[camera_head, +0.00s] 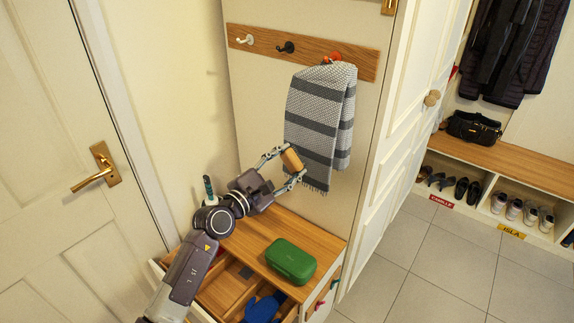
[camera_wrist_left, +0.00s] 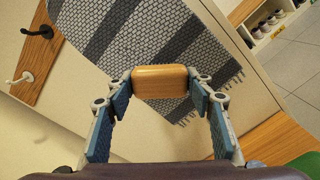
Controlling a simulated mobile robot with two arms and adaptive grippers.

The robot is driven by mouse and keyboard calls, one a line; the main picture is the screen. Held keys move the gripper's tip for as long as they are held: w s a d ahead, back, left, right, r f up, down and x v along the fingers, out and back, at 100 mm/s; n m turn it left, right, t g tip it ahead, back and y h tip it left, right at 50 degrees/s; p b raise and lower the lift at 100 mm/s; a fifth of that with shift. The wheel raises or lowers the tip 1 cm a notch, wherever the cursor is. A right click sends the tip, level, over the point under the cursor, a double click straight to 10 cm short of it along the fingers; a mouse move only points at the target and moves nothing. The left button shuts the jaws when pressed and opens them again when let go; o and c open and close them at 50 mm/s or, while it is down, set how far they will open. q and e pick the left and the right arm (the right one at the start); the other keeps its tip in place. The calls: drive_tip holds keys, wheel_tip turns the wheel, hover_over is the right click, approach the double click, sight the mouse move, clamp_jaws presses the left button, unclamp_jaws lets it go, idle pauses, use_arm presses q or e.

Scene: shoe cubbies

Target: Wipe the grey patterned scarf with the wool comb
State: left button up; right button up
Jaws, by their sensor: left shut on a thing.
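The grey patterned scarf (camera_head: 318,115) hangs from a red hook on the wooden rail, with light and dark grey bands and a fringed lower edge. It fills the upper part of the left wrist view (camera_wrist_left: 140,40). My left gripper (camera_head: 291,163) is shut on the wool comb (camera_head: 291,158), a small wooden block, in front of the scarf's lower left side. The comb also shows between the fingertips in the left wrist view (camera_wrist_left: 160,81). Its far side is hidden, so I cannot tell whether it touches the scarf. My right gripper is not in view.
A wooden hook rail (camera_head: 262,42) is above. Below is a wooden-topped cabinet (camera_head: 252,246) with a green case (camera_head: 291,261) on it and an open drawer holding a blue item (camera_head: 263,307). A white door (camera_head: 405,130) stands at right. Shoe cubbies (camera_head: 510,185) lie beyond.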

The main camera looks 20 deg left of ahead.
sight(302, 133)
use_arm(q)
drive_tip(key=shift+x, duration=1.7)
idle(0.4)
wheel_tip(302, 133, up, 4)
drive_tip(key=p, duration=0.3)
drive_tip(key=shift+f, duration=0.25)
wheel_tip(302, 133, up, 7)
drive_tip(key=p, duration=0.7)
drive_tip(key=shift+w+d+f, duration=0.1)
drive_tip(key=shift+w+f, duration=0.05)
drive_tip(key=shift+w, duration=0.05)
drive_tip(key=shift+w+f+b, duration=0.15)
drive_tip(key=shift+f+b, duration=1.25)
drive_tip(key=shift+f, duration=0.55)
drive_tip(key=shift+s+f+b, duration=0.2)
drive_tip(key=shift+f+b, duration=2.4)
drive_tip(key=shift+f, duration=0.7)
drive_tip(key=shift+a+r, duration=0.1)
drive_tip(key=shift+a, duration=0.1)
